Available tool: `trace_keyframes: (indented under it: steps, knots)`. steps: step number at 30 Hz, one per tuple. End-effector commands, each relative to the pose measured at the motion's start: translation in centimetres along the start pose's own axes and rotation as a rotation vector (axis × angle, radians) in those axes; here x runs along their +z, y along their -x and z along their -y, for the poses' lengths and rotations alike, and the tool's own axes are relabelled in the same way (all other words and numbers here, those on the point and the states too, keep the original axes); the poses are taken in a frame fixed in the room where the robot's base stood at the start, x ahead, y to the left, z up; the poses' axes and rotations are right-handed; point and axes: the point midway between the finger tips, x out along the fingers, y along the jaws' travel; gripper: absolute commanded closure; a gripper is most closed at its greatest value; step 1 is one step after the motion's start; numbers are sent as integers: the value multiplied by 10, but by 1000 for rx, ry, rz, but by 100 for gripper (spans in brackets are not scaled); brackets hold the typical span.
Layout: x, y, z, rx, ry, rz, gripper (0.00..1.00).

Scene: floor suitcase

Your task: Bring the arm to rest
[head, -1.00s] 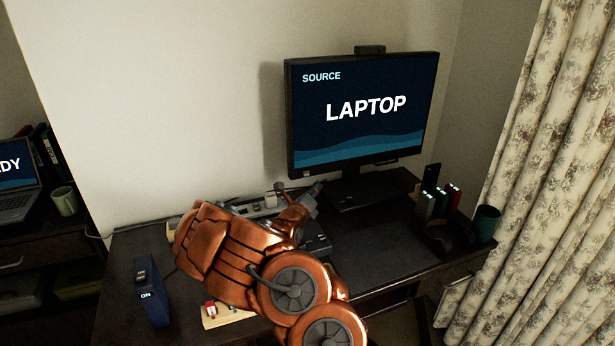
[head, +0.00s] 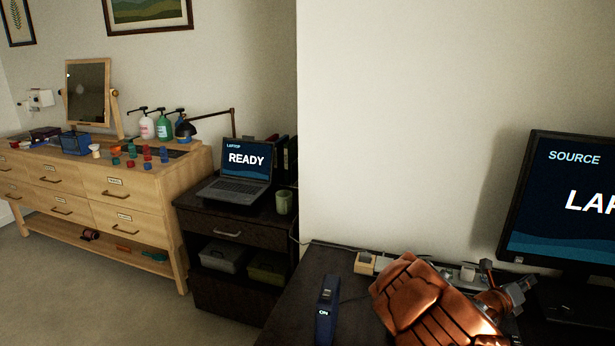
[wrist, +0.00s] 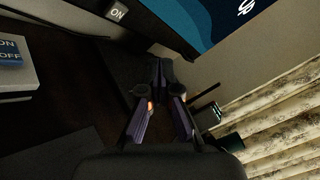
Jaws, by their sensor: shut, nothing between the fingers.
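My copper-coloured arm (head: 425,305) reaches over the dark desk at the lower right of the head view. My gripper (wrist: 160,68) shows in the wrist view with its fingers together and nothing between them. It is above the desk, in front of the monitor. In the head view the arm's end points right toward the monitor, and the fingertips are hard to make out there.
The monitor (head: 570,205) reads SOURCE and is cut off at the right. A laptop (head: 240,180) reading READY and a mug (head: 284,201) are on the dark cabinet. A wooden dresser (head: 130,190) holds small items. Floor (head: 100,290) is clear at left.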

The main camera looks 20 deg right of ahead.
Motion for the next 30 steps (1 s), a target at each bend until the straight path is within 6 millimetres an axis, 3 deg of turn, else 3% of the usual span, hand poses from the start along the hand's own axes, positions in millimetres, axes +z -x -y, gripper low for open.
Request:
trace_keyframes:
  steps: [2,5,12,18,24,30]
  knots:
    - [4,0,6,-13,-18,-1,100]
    - [16,3,31,-65,-88,-7,100]
    - [50,33,140,-297,-454,-50,100]
    - [50,78,210,-467,-801,-122,100]
    - [30,133,251,-611,-1134,-235,100]
    - [5,195,259,-722,-1445,-408,100]
